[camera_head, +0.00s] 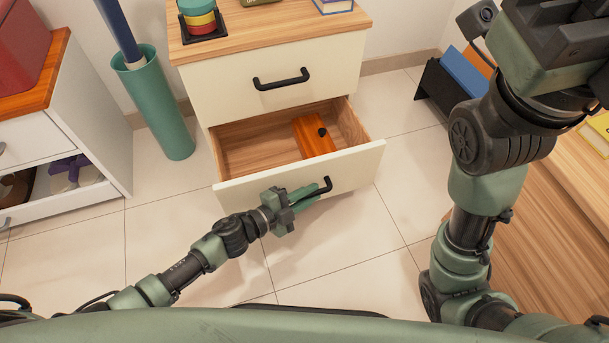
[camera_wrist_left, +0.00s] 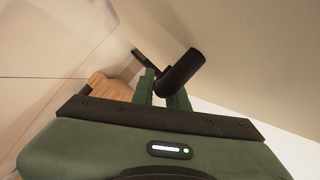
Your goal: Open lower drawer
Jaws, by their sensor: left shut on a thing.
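The lower drawer (camera_head: 236,192) of the cream cabinet is pulled well out, and its wooden inside shows. My left gripper (camera_head: 305,194) is shut on the black handle (camera_head: 326,184) on the drawer's front. In the left wrist view the handle (camera_wrist_left: 180,72) passes between the green fingers. The upper drawer (camera_head: 225,85) is shut, with its own black handle (camera_head: 281,79). My right arm stands at the right of the head view; its fingertips do not show.
A green bin (camera_head: 166,115) with a blue rolled item stands left of the cabinet. A white cabinet (camera_head: 90,130) is at the far left. A wooden surface (camera_head: 545,235) lies at the right. The tiled floor before the drawer is clear.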

